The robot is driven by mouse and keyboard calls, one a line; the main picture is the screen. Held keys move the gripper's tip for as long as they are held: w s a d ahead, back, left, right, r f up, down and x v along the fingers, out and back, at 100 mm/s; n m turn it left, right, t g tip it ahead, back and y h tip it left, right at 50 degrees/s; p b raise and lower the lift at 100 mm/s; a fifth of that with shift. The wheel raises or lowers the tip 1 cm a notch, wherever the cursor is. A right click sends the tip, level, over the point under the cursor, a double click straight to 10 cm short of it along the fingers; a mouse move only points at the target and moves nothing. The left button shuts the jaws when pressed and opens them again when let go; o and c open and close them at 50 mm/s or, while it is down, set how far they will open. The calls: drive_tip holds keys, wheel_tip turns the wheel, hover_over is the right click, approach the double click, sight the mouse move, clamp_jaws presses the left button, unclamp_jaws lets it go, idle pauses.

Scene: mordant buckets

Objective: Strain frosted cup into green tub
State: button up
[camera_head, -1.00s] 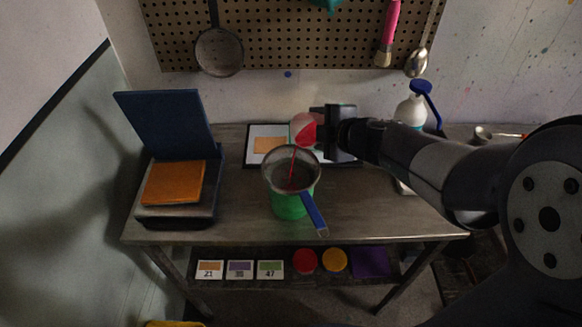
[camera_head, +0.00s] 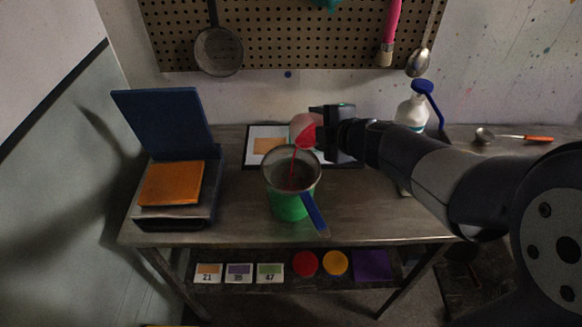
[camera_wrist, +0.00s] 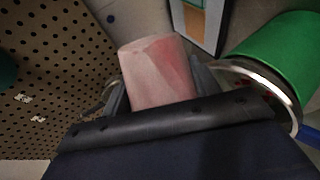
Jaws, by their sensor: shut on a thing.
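The frosted cup (camera_head: 303,130) holds red liquid and is tipped to the left, with a thin red stream falling from it into the strainer. My gripper (camera_head: 318,128) is shut on the cup above the tub. In the wrist view the frosted cup (camera_wrist: 158,72) shows pinkish between the gripper's fingers (camera_wrist: 160,98). The strainer (camera_head: 292,170), a round mesh with a blue handle pointing to the front right, rests over the mouth of the green tub (camera_head: 290,207). The green tub (camera_wrist: 282,55) and part of the strainer rim (camera_wrist: 262,82) also show at the right of the wrist view. The tub's inside is hidden.
A device with an open blue lid (camera_head: 163,120) and an orange block (camera_head: 172,184) stands at left. A white spray bottle (camera_head: 411,112) stands behind my arm. A framed picture (camera_head: 255,146) is behind the tub.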

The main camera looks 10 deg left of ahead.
drive_tip(key=shift+f+b, duration=0.1)
drive_tip(key=shift+b, duration=0.4)
drive_tip(key=shift+s+a+r+n+t+b, duration=0.45)
drive_tip(key=shift+s+n+t+b, duration=0.25)
drive_tip(key=shift+b, duration=0.75)
idle(1.1)
drive_tip(key=shift+s+r+n+t+h+b, duration=0.1)
drive_tip(key=shift+r+n+t+h+b, duration=0.25)
drive_tip(key=shift+b, duration=0.3)
idle(1.0)
drive_tip(key=shift+r+p, duration=0.15)
drive_tip(key=shift+p, duration=0.6)
drive_tip(key=w+m+g+p, duration=0.1)
drive_tip(key=p, duration=0.1)
drive_tip(key=d+f+m+p, duration=0.1)
drive_tip(key=p, duration=0.1)
drive_tip(key=shift+w+g, duration=0.35)
drive_tip(key=shift+w, duration=0.05)
drive_tip(key=shift+r+p, duration=0.1)
drive_tip(key=shift+p, duration=0.6)
drive_tip(key=shift+s+f+y, duration=0.15)
drive_tip(key=shift+f+y, duration=0.2)
drive_tip(key=shift+y, duration=0.1)
drive_tip(key=shift+r+m+g, duration=0.1)
drive_tip(key=shift+m+g, duration=0.15)
drive_tip(key=shift+g, duration=0.05)
drive_tip(key=shift+r+p, duration=0.1)
drive_tip(key=shift+p, duration=0.45)
